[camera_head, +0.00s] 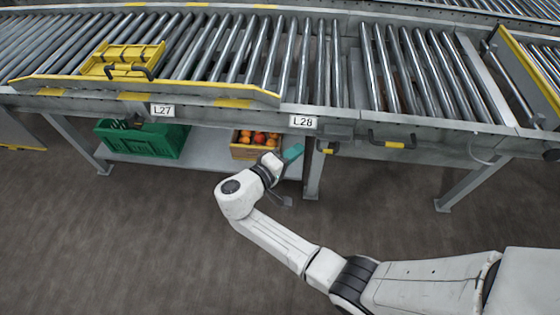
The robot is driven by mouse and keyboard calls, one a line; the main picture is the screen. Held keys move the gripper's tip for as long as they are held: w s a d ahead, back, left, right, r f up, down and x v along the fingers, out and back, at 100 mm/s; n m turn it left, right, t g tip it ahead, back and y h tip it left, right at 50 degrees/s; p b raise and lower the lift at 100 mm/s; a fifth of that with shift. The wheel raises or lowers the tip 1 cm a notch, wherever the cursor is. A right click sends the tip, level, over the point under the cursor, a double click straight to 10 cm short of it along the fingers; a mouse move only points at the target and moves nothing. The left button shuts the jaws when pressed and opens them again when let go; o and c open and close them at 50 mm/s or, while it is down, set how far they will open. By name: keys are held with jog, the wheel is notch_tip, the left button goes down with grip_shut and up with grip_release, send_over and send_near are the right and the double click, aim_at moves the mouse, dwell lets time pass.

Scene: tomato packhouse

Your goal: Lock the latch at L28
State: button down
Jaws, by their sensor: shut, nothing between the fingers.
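The L28 label (303,122) is a white plate on the conveyor's front rail. Just right of and below it is a small dark latch with a yellow mark (328,150), under the rail near a support leg. Whether it is locked is too small to tell. A black handle with a yellow patch (392,141) sits on the rail further right, below a separate roller section.
A green crate (150,144) and a yellow crate of tomatoes (243,151) stand on the lower shelf (205,157). The L27 label (162,110) is to the left. A yellow tray (97,65) rests on the rollers. Support legs stand below the rail; the front floor is clear.

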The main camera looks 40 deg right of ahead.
aim_at(326, 152)
jog(key=shift+s+d+f, duration=0.25)
jog(key=shift+s+d, duration=0.75)
jog(key=shift+s, duration=0.2)
jog(key=s+d, duration=0.1)
jog(key=s+d+p, duration=0.1)
jog(key=s, duration=0.1)
jog(key=shift+s+d, duration=0.15)
jog(key=shift+d, duration=0.1)
